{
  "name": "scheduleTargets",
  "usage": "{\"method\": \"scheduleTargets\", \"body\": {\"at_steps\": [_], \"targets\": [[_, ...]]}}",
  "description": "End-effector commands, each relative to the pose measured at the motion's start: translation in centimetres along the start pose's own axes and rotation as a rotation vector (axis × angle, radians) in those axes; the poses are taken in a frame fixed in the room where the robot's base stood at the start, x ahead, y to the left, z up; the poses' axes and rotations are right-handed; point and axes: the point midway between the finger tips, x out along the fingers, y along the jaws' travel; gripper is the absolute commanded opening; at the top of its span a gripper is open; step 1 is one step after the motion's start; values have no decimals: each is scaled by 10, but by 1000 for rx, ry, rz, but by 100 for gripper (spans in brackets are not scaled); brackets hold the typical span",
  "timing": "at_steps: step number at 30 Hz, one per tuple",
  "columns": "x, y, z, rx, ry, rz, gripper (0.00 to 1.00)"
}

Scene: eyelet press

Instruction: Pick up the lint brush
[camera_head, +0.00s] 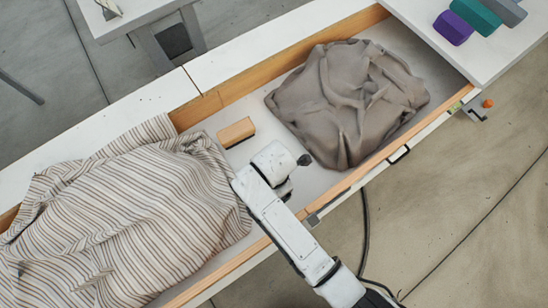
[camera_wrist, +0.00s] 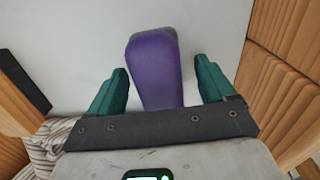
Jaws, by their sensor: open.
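A smooth, rounded purple object with a greyish far end, which looks like the lint brush (camera_wrist: 155,68), lies on a pale surface in the wrist view. My gripper (camera_wrist: 162,82) is open, with one teal finger on each side of the purple object. Gaps show between it and both fingers. Its near end is hidden behind the dark gripper bar. In the head view, the end of my arm is over the pale tray between two cloth heaps. My fingers and the purple object cannot be made out there.
A striped cloth (camera_head: 130,215) lies left of my arm and a grey-brown cloth (camera_head: 350,95) right. A wooden block (camera_head: 236,132) lies just behind. Wooden tray walls (camera_wrist: 290,80) stand close by. Purple (camera_head: 453,28), teal (camera_head: 477,15) and grey (camera_head: 507,10) blocks sit at upper right.

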Motion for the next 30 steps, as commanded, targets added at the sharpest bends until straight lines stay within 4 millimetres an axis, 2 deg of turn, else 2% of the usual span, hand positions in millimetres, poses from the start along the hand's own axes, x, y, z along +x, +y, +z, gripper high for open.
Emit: {"method": "scheduleTargets", "body": {"at_steps": [4,23,30], "targets": [[0,0,0,0,0,1,81],[-1,0,0,0,0,1,21],[-2,1,0,0,0,2,21]]}}
